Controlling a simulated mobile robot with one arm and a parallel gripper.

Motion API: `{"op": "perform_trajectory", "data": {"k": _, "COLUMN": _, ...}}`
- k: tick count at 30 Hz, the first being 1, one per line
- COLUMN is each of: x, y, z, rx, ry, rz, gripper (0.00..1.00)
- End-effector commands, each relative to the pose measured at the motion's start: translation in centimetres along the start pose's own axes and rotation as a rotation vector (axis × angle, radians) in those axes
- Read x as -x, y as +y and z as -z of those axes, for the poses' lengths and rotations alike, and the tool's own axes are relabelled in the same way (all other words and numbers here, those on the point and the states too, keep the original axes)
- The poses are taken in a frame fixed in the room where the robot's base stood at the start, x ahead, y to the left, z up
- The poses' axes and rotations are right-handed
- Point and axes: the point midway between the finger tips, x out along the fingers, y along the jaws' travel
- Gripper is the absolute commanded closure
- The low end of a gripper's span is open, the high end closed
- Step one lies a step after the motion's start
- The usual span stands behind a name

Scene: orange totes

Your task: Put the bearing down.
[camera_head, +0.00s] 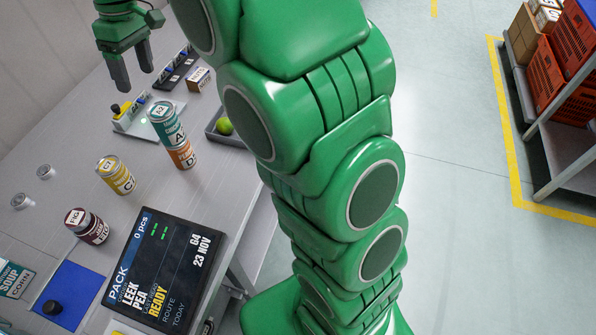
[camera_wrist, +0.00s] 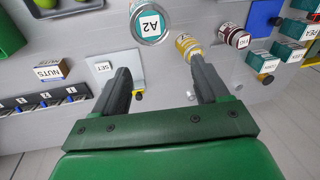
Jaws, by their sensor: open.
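My gripper (camera_head: 132,78) is open above the far end of the grey table. In the wrist view its two dark fingers (camera_wrist: 159,68) stand apart with nothing between them that I can see held. Two small round silvery pieces, one nearer (camera_head: 22,201) and one farther (camera_head: 45,172), rest on the table's left side, apart from the gripper. Either may be the bearing; they are too small to tell. A dark round knob-like piece (camera_head: 52,307) sits on a blue mat (camera_head: 72,288) at the lower left.
A can stack (camera_head: 166,124), a yellow can (camera_head: 115,175) and a dark red jar (camera_head: 86,226) stand on the table. A display (camera_head: 163,270) is at the front. A tray (camera_head: 214,134) holds a green fruit. Orange totes (camera_head: 559,88) sit on a rack at right.

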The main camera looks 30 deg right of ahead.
Motion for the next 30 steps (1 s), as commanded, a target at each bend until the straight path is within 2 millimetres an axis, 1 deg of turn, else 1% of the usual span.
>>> {"op": "perform_trajectory", "data": {"k": 1, "x": 0.4, "y": -0.3, "z": -1.5, "rx": -0.032, "ry": -0.004, "rz": -0.004, "gripper": 0.26}}
{"op": "perform_trajectory", "data": {"k": 3, "x": 0.6, "y": -0.7, "z": -3.5, "rx": -0.077, "ry": -0.012, "rz": -0.01, "gripper": 0.26}}
{"op": "perform_trajectory", "data": {"k": 5, "x": 0.7, "y": -1.0, "z": -5.0, "rx": -0.116, "ry": -0.016, "rz": -0.015, "gripper": 0.26}}
{"op": "perform_trajectory", "data": {"k": 13, "x": 0.9, "y": -3.1, "z": -12.4, "rx": -0.287, "ry": -0.042, "rz": -0.035, "gripper": 0.26}}
{"op": "perform_trajectory", "data": {"k": 21, "x": 0.1, "y": -5.8, "z": -19.7, "rx": -0.452, "ry": -0.069, "rz": -0.056, "gripper": 0.26}}
{"op": "perform_trajectory", "data": {"k": 23, "x": -0.1, "y": -6.4, "z": -21.2, "rx": -0.487, "ry": -0.073, "rz": -0.063, "gripper": 0.26}}
{"op": "perform_trajectory", "data": {"k": 30, "x": -1.7, "y": -9.3, "z": -27.5, "rx": -0.629, "ry": -0.096, "rz": -0.083, "gripper": 0.26}}
